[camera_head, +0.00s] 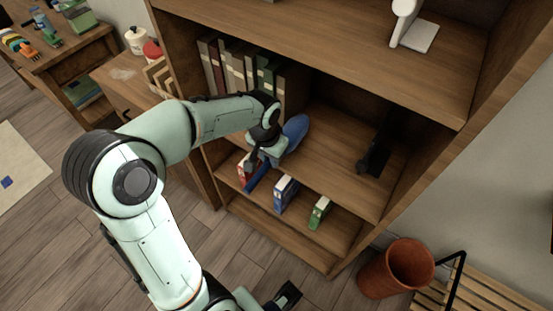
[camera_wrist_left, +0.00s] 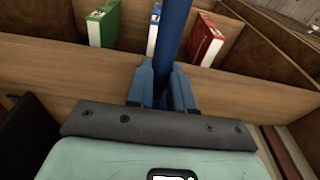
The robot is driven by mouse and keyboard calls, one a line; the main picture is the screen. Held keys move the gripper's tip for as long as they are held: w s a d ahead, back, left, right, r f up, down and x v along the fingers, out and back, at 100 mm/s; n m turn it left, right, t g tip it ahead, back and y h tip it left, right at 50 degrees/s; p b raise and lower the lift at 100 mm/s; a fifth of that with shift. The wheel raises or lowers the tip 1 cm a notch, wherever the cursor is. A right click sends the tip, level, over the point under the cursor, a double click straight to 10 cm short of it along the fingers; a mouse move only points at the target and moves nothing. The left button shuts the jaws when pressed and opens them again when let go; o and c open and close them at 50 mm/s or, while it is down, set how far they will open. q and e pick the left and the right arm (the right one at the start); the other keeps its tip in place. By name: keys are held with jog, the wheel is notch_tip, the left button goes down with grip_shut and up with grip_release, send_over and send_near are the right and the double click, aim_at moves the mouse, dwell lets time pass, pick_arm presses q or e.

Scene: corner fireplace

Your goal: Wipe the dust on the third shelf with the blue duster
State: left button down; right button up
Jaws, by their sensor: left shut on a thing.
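My left gripper (camera_head: 262,160) is shut on the handle of the blue duster, at the front of the bookcase shelf (camera_head: 335,160) that carries the row of tall books. The rounded blue head of the duster (camera_head: 296,128) is over this shelf, right of the books; I cannot tell if it touches the board. The handle hangs down past the shelf's front edge. In the left wrist view the blue handle (camera_wrist_left: 176,35) runs up between the fingers (camera_wrist_left: 162,88). No dust can be made out on the shelf. A dark end that seems to be my right gripper (camera_head: 286,296) shows at the bottom edge.
Tall books (camera_head: 235,68) fill the shelf's left part; a black object (camera_head: 375,155) stands at its right. Red, blue (camera_head: 286,192) and green books stand on the shelf below. A white object (camera_head: 412,30) is above. A terracotta pot (camera_head: 397,267) stands on the floor at right.

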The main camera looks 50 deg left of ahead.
pick_arm(q)
jog(key=shift+a+f, duration=0.1)
jog(key=shift+w+d+f, duration=0.15)
jog(key=shift+w+d, duration=0.05)
jog(key=shift+d, duration=0.95)
jog(key=shift+w+d+f, duration=0.1)
jog(key=shift+w+d, duration=0.05)
jog(key=shift+d, duration=0.95)
jog(key=shift+w+d+r, duration=0.1)
jog(key=shift+w+d, duration=0.15)
jog(key=shift+d, duration=0.7)
jog(key=shift+w+d, duration=0.2)
jog(key=shift+d, duration=0.7)
jog(key=shift+w+d+r, duration=0.1)
jog(key=shift+w+d, duration=0.15)
jog(key=shift+d, duration=0.7)
jog(key=shift+w+d+r, duration=0.1)
jog(key=shift+w+d, duration=0.2)
jog(key=shift+d, duration=0.6)
jog(key=shift+w+d+r, duration=0.1)
jog(key=shift+w+d, duration=0.15)
jog(key=shift+d, duration=0.65)
notch_tip(320, 180, up, 6)
jog(key=p, duration=0.4)
